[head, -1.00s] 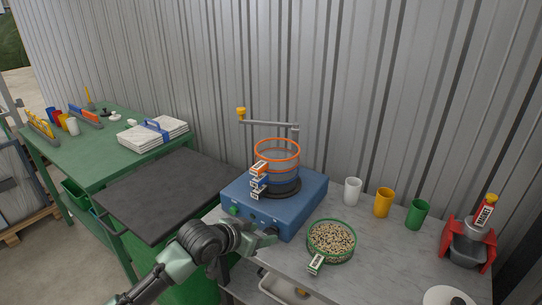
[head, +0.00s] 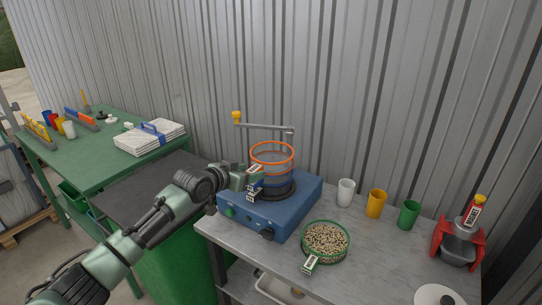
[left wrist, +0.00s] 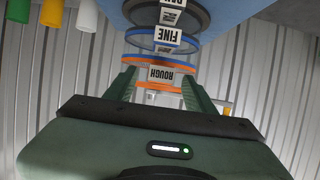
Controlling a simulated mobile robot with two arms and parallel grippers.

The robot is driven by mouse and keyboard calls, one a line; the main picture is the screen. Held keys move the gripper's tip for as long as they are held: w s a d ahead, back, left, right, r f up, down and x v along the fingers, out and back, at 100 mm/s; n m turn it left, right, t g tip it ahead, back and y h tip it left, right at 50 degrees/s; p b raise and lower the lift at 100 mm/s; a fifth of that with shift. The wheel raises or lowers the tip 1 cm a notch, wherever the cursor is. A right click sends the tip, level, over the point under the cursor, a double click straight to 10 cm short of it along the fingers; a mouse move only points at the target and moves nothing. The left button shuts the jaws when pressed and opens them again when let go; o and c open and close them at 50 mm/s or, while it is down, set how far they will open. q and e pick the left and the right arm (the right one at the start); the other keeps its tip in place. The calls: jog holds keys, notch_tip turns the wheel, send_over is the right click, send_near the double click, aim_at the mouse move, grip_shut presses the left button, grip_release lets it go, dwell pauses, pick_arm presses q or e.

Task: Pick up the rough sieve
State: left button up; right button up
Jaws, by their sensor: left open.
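The rough sieve (head: 287,158) has an orange rim and sits on top of a sieve stack on a blue shaker (head: 290,205). Its white ROUGH tab (left wrist: 160,76) shows upside down in the left wrist view. The blue-ringed fine sieve (left wrist: 186,46) and the pan (left wrist: 195,14) belong to the same stack. My left gripper (head: 255,177) is open at the front left of the stack. In the left wrist view its fingers (left wrist: 158,80) stand on either side of the ROUGH tab. I cannot tell whether they touch it. My right gripper is not in view.
A clamp arm with a yellow knob (head: 237,115) stands behind the stack. A green-rimmed sieve of grains (head: 347,246) lies front right. White (head: 346,192), orange (head: 376,204) and green (head: 408,215) cups stand along the wall. A red-framed device (head: 440,240) is far right.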

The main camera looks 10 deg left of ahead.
pick_arm(q)
jog(key=shift+x, duration=1.15)
jog(key=shift+s, duration=0.1)
grip_shut()
jog(key=shift+r, duration=0.1)
